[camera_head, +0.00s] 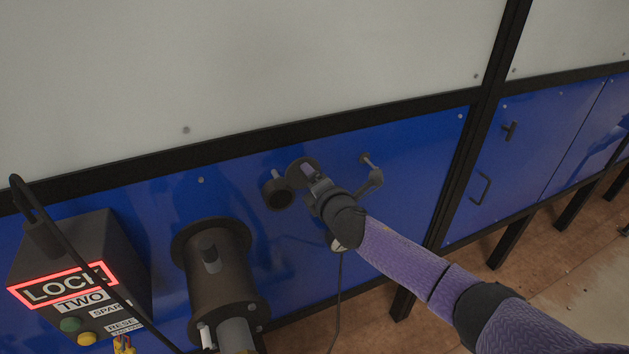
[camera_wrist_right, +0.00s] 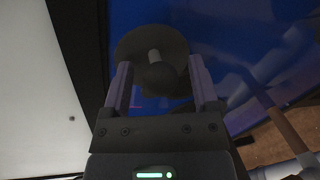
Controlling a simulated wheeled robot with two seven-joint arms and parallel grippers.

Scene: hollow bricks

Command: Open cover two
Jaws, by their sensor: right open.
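A dark round flange (camera_head: 297,165) with a short dark cylinder (camera_head: 275,192) sticks out from the blue panel, and I take it for the cover. In the right wrist view a dark disc (camera_wrist_right: 135,45) with a pale stub and a rounded knob (camera_wrist_right: 160,78) lies ahead of my fingers. My right gripper (camera_head: 309,174) is at this fitting in the head view. In the wrist view its fingers (camera_wrist_right: 161,82) are apart, one on each side of the knob. I cannot tell whether they touch it. My left gripper is not in view.
A dark box (camera_head: 95,245) with a red-lit LOCK sign and a TWO label stands at the left. A large dark cylinder (camera_head: 220,280) juts from the panel beside it. A small handle (camera_head: 370,165) is right of my gripper. A thin cable hangs below.

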